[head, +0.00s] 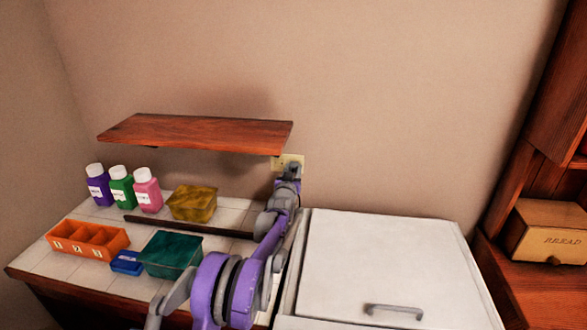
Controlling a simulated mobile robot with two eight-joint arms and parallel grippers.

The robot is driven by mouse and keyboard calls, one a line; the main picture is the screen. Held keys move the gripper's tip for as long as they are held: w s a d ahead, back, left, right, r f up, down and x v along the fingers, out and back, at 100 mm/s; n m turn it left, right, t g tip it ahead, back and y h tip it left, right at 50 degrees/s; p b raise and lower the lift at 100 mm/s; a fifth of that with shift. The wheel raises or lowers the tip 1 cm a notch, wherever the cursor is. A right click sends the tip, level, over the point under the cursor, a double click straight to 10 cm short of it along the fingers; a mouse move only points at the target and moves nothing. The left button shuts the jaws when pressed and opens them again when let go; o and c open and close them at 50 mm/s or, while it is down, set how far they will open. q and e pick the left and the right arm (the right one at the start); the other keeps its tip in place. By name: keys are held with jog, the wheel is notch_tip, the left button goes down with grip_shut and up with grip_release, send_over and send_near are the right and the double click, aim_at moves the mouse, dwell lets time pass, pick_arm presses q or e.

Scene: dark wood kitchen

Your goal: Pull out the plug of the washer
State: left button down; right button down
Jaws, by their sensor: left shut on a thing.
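A pale yellow wall outlet (299,160) is on the back wall, just below the right end of the wooden shelf. My left gripper (291,170) is at the outlet, in front of it, and is shut on the plug. The plug is hidden behind the gripper, so I cannot tell whether it is still seated in the outlet. The white washer (385,255) stands to the right of my left arm, with a grey handle on its top. My right gripper is not in view.
A wooden shelf (195,133) overhangs the tiled counter (75,225). On the counter are several bottles, a yellow box (193,204), a green box (171,254), a blue box (127,263) and an orange tray (88,241). A bread box (546,232) is at right. The washer top is clear.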

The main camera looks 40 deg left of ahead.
aim_at(292, 170)
pick_arm(q)
jog(key=shift+s+d, duration=0.1)
jog(key=shift+s, duration=0.05)
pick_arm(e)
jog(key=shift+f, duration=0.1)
pick_arm(q)
jog(key=shift+b+v, duration=0.65)
jog(key=shift+v, duration=2.2)
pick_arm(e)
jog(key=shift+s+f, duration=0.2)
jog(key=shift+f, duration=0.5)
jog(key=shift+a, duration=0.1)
